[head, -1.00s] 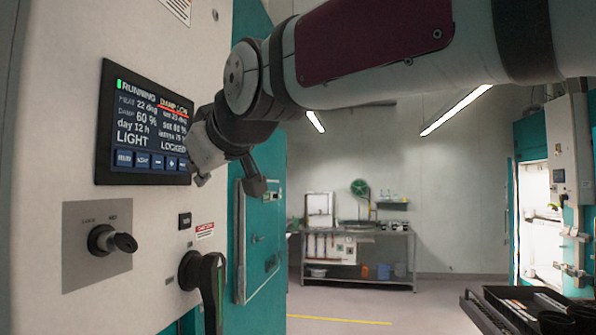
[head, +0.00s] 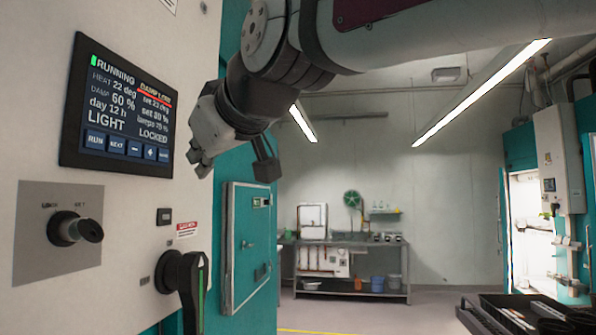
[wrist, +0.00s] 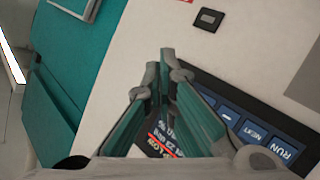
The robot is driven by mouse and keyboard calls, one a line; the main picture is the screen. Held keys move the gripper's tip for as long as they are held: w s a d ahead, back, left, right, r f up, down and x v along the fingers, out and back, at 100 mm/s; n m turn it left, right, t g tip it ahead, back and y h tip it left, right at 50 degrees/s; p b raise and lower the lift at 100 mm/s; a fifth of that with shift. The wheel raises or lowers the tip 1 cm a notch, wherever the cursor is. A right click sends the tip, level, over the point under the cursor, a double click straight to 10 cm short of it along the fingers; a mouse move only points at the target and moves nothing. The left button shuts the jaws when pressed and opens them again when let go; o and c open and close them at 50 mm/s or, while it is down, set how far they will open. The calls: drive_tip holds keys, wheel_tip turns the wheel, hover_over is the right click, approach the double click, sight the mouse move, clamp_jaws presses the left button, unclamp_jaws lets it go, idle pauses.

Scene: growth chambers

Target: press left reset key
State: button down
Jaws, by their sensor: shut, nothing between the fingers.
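A control panel on the cabinet at left carries a black screen (head: 120,105) reading RUNNING, with a red-underlined DAMP line and LOCKED. Blue keys (head: 127,147) run along its lower edge, RUN and NEXT at the left. A small black key (head: 164,216) sits below the screen's right end; its label is unreadable. It also shows in the wrist view (wrist: 208,19). I cannot tell whether it is the reset key. My gripper (head: 203,170) is shut and empty, just right of the screen's lower right corner. In the wrist view my fingertips (wrist: 168,62) are together, apart from the small key.
A key switch (head: 75,229) on a grey plate and a black rotary handle (head: 185,287) stick out below the screen. A teal door (head: 248,245) stands behind my gripper. A workbench (head: 350,265) is at the back, a dark tray (head: 480,315) at lower right.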

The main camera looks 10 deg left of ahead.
drive_tip(key=shift+s+d+b, duration=0.1)
drive_tip(key=shift+d+b, duration=0.6)
drive_tip(key=shift+d, duration=0.4)
